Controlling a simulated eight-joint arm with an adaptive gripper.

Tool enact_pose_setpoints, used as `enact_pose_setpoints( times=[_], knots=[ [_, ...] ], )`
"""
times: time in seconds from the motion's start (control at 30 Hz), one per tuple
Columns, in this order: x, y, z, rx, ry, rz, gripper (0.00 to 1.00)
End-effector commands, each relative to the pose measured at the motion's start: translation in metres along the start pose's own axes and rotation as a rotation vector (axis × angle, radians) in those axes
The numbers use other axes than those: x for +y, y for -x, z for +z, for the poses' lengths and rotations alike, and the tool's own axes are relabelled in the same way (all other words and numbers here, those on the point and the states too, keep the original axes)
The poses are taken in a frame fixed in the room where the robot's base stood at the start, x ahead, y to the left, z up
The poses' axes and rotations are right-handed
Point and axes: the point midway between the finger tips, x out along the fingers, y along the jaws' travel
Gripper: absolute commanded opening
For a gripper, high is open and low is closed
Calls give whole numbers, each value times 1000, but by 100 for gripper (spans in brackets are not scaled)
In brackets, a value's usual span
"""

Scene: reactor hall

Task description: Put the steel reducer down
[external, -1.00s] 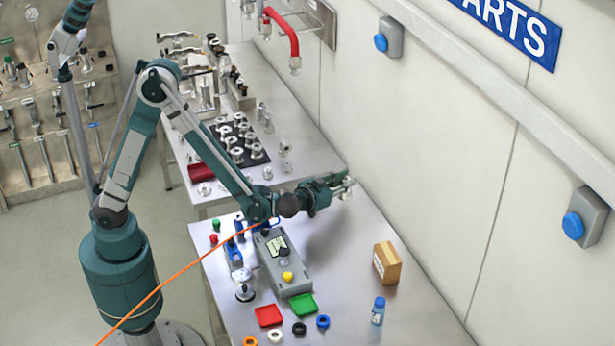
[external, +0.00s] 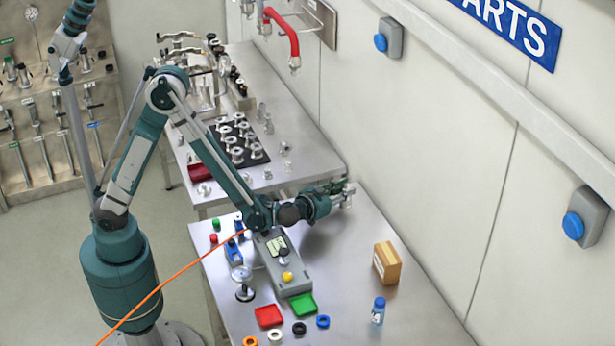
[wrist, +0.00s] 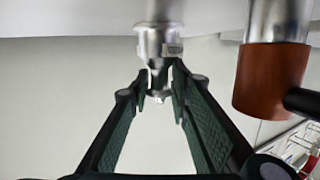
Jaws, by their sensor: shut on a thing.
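The steel reducer (wrist: 158,44) is a shiny metal piece with a wide flange, seen at the top centre of the wrist view. My gripper (wrist: 160,82) is shut on its narrow end, with one green-padded finger on each side. In the external view my gripper (external: 345,191) is stretched out over the far end of the near steel table (external: 345,265), close to the wall. The reducer is too small and too covered by the fingers to make out clearly there. I cannot tell whether it touches a surface.
A grey control box (external: 285,268), a cardboard box (external: 387,263), a blue bottle (external: 378,311), and red (external: 268,316) and green (external: 303,305) trays stand on the near table. A second table behind holds a black mat (external: 232,128) with several metal fittings.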

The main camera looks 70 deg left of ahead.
Motion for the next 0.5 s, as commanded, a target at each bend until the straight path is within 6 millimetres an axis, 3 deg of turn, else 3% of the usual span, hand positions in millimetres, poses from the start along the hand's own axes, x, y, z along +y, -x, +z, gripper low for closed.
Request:
enact_pose_setpoints(
  times=[0.13, 0.5],
  knots=[
    [0, 0, 0, 0, 0, 0, 35],
    [0, 0, -1, 0, 0, 0, 35]
  ],
)
